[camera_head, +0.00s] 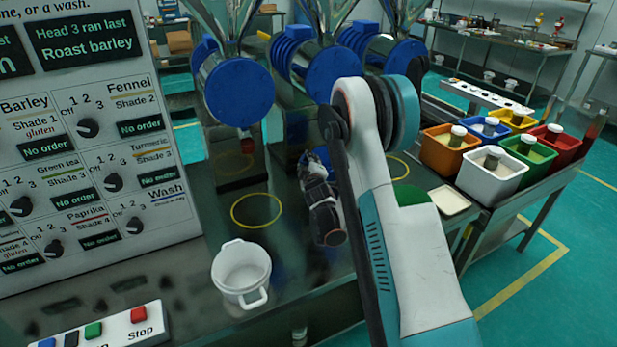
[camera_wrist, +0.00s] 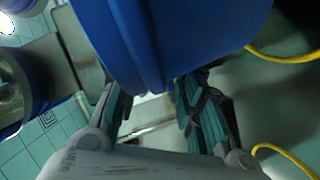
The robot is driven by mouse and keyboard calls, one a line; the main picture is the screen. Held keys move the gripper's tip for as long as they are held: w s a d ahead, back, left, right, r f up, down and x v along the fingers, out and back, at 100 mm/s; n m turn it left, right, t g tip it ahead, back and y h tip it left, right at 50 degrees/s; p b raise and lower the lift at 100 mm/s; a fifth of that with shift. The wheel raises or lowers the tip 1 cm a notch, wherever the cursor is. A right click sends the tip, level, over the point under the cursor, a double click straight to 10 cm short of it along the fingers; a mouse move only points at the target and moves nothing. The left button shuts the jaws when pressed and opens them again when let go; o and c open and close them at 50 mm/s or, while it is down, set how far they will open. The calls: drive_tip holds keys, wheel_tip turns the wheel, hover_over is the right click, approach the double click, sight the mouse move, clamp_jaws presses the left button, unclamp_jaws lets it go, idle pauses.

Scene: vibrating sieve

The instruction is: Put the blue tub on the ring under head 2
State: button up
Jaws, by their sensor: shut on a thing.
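The blue tub (camera_wrist: 200,40) fills the upper middle of the wrist view, held between the two fingers of my gripper (camera_wrist: 160,108). In the head view only a small blue part of the tub (camera_head: 319,156) shows beyond my gripper (camera_head: 313,168), near the front of the middle machine head, head 2 (camera_head: 335,74). My gripper and arm hide the table spot under head 2, so its ring is not visible in the head view. Parts of yellow rings (camera_wrist: 284,55) show at the right of the wrist view. I cannot tell whether the tub touches the table.
A white tub (camera_head: 241,268) stands at the table's front, below the left head's empty yellow ring (camera_head: 256,210). Another ring (camera_head: 397,166) shows right of my gripper, partly behind my arm. A control panel (camera_head: 90,130) stands left. Coloured bins (camera_head: 495,175) stand right.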

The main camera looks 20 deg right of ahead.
wheel_tip(320, 180, down, 4)
drive_tip(key=shift+f+b, duration=0.15)
drive_tip(key=shift+b, duration=0.65)
drive_tip(key=o, duration=1.2)
